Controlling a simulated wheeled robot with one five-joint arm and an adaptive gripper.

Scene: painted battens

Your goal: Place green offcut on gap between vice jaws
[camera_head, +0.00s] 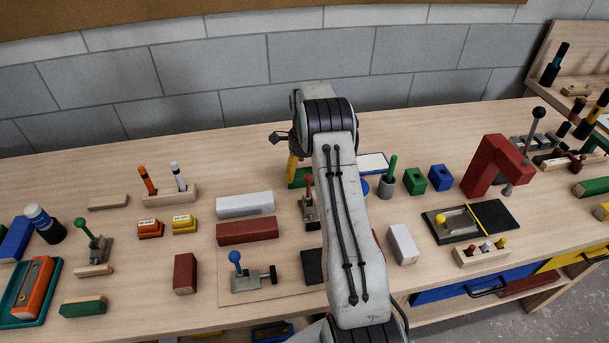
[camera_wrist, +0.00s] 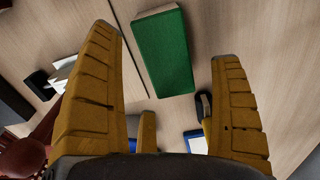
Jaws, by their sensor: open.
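A green block with a bare wood side, which I take as the green offcut, lies between and beyond the fingertips in the wrist view (camera_wrist: 163,52). In the head view a green block (camera_head: 297,180) shows beside my arm, largely hidden. My gripper (camera_wrist: 165,48) is open, with its yellow fingers apart and nothing held. In the head view only one yellow finger (camera_head: 292,168) shows beside the green block; my arm hides the rest. I cannot tell for certain which fixture is the vice, and its gap is not clearly visible.
White (camera_head: 245,205) and red (camera_head: 247,232) battens lie left of my arm. A blue-knobbed clamp (camera_head: 252,278) stands in front. Another green batten (camera_head: 83,306) lies at front left. A red arch (camera_head: 492,166) stands at right. Bare bench shows at the back left.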

